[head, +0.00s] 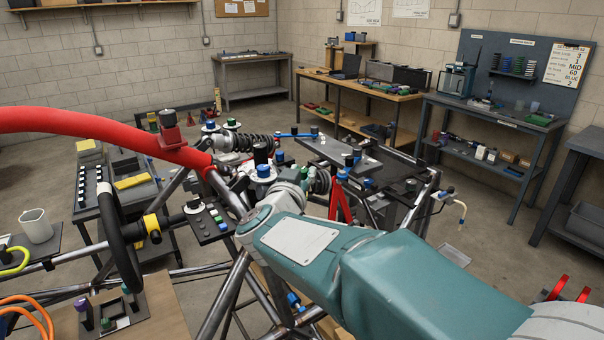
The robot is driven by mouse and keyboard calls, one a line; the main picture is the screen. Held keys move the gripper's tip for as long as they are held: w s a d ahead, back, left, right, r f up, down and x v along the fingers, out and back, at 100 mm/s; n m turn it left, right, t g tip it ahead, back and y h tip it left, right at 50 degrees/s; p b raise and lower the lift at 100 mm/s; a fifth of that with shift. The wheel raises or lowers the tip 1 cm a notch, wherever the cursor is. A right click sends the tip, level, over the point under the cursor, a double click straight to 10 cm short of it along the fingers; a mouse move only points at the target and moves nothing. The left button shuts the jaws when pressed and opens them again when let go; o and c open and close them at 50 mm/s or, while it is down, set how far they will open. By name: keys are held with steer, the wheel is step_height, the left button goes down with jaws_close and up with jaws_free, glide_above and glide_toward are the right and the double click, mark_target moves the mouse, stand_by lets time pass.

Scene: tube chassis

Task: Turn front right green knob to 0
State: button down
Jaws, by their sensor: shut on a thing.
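My teal arm (400,275) reaches from the lower right over the tube chassis (240,275). Its grey wrist (287,198) ends among the parts in the middle. I cannot make out the gripper's fingers there; the wrist and the crowded parts hide them. A small green cap (304,172) shows just beyond the wrist; I cannot tell whether it is the front right green knob or whether it is touched. No dial marking or 0 can be read.
A red curved tube (90,122) and a black steering wheel (119,238) are at the left. A coil spring (240,142) and a grey plate (338,155) lie beyond the wrist. Benches (355,88) stand along the walls, with open floor between.

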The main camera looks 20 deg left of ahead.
steer(key=shift+r, duration=0.15)
stand_by(0.3)
steer(key=c, duration=0.7)
jaws_free()
steer(key=o, duration=0.3)
steer(key=shift+a+h, duration=0.15)
steer(key=shift+h, duration=0.25)
step_height(320, 180, up, 10)
steer(key=shift+f, duration=0.15)
